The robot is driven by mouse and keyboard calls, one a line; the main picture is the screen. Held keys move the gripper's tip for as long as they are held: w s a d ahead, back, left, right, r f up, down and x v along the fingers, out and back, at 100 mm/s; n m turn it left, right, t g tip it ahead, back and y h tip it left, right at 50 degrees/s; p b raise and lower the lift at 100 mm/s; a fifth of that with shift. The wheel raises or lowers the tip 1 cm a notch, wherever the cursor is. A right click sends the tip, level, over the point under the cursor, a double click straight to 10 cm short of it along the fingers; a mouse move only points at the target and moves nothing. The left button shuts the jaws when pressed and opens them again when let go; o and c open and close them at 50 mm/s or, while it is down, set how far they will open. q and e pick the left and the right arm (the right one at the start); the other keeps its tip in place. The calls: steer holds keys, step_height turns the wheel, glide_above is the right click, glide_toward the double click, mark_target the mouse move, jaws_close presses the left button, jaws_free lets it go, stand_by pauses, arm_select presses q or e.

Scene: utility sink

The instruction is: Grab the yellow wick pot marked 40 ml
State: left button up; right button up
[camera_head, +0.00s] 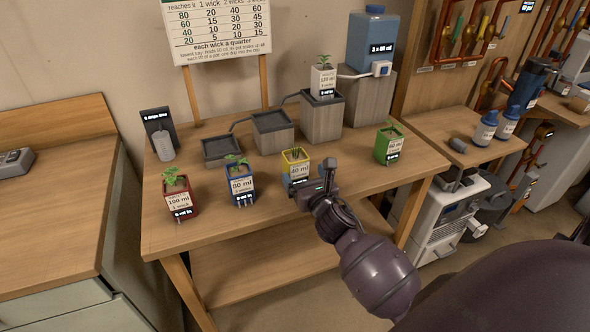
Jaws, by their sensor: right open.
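The yellow wick pot (295,155) stands upright on the wooden table, right of the blue pot. My left gripper is out of view.
A blue pot (240,184) and a red pot (178,200) stand to the left, a green pot (388,146) to the right. Behind are stepped blocks with trays (272,130), a white pot (323,79) and a blue tank (371,40). The table front (215,228) is bare.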

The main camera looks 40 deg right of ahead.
mark_target(299, 172)
steer(key=x, duration=0.4)
steer(key=shift+w+a, duration=0.25)
steer(key=shift+a, duration=0.05)
steer(key=shift+w+d, duration=0.15)
steer(key=shift+w, duration=0.3)
steer(key=shift+c, duration=0.2)
